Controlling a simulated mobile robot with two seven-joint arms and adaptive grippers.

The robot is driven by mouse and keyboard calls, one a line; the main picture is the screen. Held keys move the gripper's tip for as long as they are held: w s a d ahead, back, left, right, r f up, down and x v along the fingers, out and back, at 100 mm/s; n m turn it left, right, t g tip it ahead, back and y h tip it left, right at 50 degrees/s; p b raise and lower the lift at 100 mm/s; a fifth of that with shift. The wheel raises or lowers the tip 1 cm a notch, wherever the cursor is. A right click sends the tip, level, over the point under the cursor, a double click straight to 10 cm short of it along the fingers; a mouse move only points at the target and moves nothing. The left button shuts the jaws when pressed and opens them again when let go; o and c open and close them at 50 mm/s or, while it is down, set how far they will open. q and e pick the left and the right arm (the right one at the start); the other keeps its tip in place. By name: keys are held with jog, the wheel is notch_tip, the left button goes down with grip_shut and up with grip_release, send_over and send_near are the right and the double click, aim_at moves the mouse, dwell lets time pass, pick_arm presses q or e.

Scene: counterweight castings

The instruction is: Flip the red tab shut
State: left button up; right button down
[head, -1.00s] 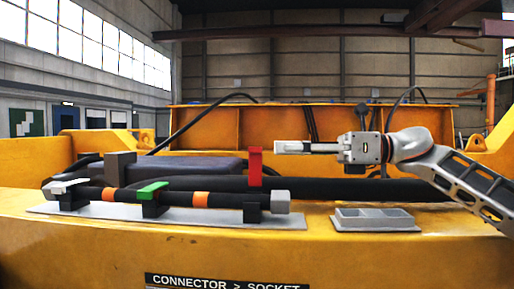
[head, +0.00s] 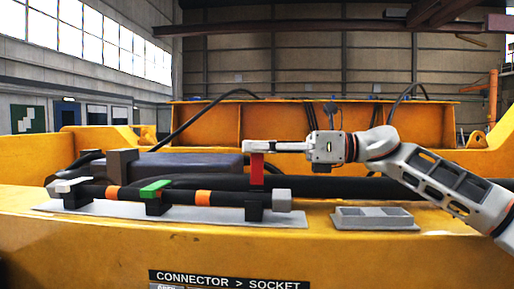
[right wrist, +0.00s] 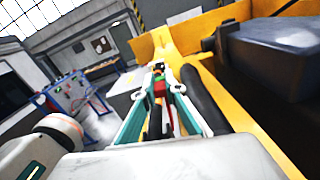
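The red tab (head: 257,172) stands upright on its black clamp (head: 256,202) at the right part of the connector assembly in the head view. My right gripper (head: 258,147) reaches in from the right, and its fingers hide the top of the tab. In the right wrist view the red tab (right wrist: 159,88) shows between the tips of my two fingers, which look apart. I cannot tell whether they touch it. My left gripper is not in view.
A green tab (head: 155,187) lies flat on the middle clamp, and a white tab (head: 68,186) sits on the left one. A thick black cable runs behind. A grey two-compartment tray (head: 374,218) stands at right on the yellow casting (head: 400,255).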

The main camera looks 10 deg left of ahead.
jog(key=shift+s, duration=0.1)
jog(key=shift+s+f+n+b, duration=0.15)
jog(key=shift+s+n+b, duration=0.35)
jog(key=shift+s+n, duration=0.25)
jog(key=shift+s+f, duration=0.15)
jog(key=shift+s, duration=0.8)
jog(key=shift+s+f, duration=0.4)
jog(key=shift+s, duration=0.25)
jog(key=shift+f, duration=0.1)
